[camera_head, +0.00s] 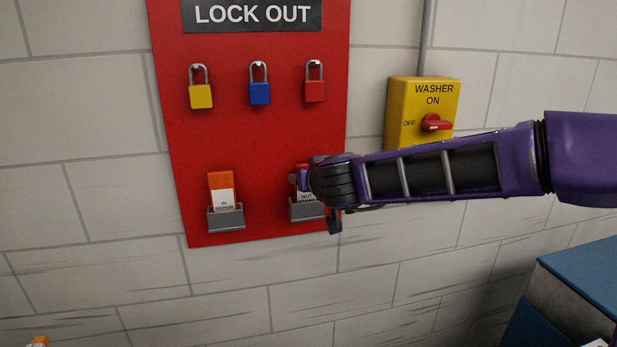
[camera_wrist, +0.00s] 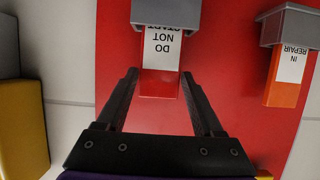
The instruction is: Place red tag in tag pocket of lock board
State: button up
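The red tag (camera_wrist: 160,83), with a white "DO NOT START" label, sits in a grey tag pocket (camera_wrist: 165,11) on the red lock board (camera_wrist: 225,60). The wrist view shows it upside down. In the head view the same pocket (camera_head: 306,211) is at the board's lower right, and my gripper partly hides the tag. My gripper (camera_wrist: 160,74) is open, one finger on each side of the tag's free end, with visible gaps. I cannot tell how far the fingertips are from the board.
An orange "IN REPAIR" tag (camera_head: 221,188) sits in the left pocket (camera_head: 226,218). Yellow (camera_head: 201,97), blue (camera_head: 260,94) and red (camera_head: 314,92) padlocks hang above. A yellow washer switch box (camera_head: 410,105) is right of the board. A blue box-like object (camera_head: 585,268) stands lower right.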

jog(key=o, duration=0.3)
jog(key=shift+p+v, duration=2.3)
jog(key=shift+v, duration=3.75)
